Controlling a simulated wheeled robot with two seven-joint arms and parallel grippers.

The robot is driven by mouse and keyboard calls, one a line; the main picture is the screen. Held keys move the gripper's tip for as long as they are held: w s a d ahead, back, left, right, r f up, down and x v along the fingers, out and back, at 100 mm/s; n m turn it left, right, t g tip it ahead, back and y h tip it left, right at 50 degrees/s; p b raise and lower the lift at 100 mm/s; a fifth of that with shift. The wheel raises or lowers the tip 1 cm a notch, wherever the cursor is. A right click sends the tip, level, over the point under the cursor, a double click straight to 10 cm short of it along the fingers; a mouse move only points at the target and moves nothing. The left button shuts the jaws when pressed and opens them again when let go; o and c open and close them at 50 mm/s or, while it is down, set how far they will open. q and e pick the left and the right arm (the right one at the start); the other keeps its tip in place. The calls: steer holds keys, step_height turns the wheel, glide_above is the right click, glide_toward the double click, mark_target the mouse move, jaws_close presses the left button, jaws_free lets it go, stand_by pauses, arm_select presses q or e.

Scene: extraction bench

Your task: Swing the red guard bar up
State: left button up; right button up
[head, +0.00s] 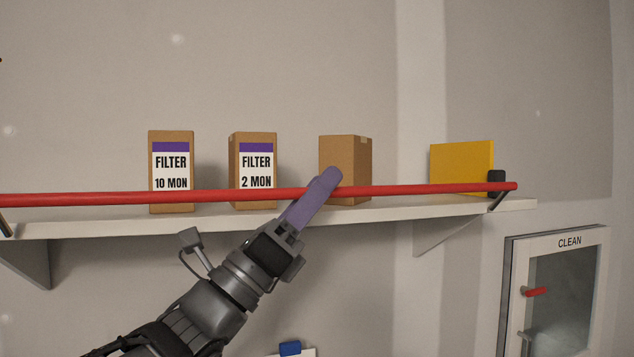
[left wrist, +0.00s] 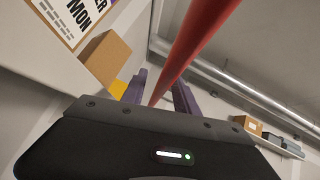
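The red guard bar (head: 420,189) runs almost level across the front of the white shelf, passing in front of the boxes. Its right end sits by a black bracket (head: 497,182). My left gripper (head: 325,180) reaches up from below, and its purple fingers overlap the bar in front of the plain brown box. In the left wrist view the bar (left wrist: 195,40) passes between the two spread fingers (left wrist: 160,93), with gaps visible beside it. Whether a finger touches the bar cannot be told. My right gripper is not in view.
On the shelf (head: 370,213) stand a "FILTER 10 MON" box (head: 171,160), a "FILTER 2 MON" box (head: 254,160), a plain brown box (head: 345,155) and a yellow box (head: 461,165). A cabinet marked "CLEAN" (head: 556,290) is at lower right. The wall above the boxes is clear.

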arm_select(q)
steer(key=shift+c, duration=0.4)
jaws_close()
steer(key=shift+f, duration=0.1)
stand_by(0.8)
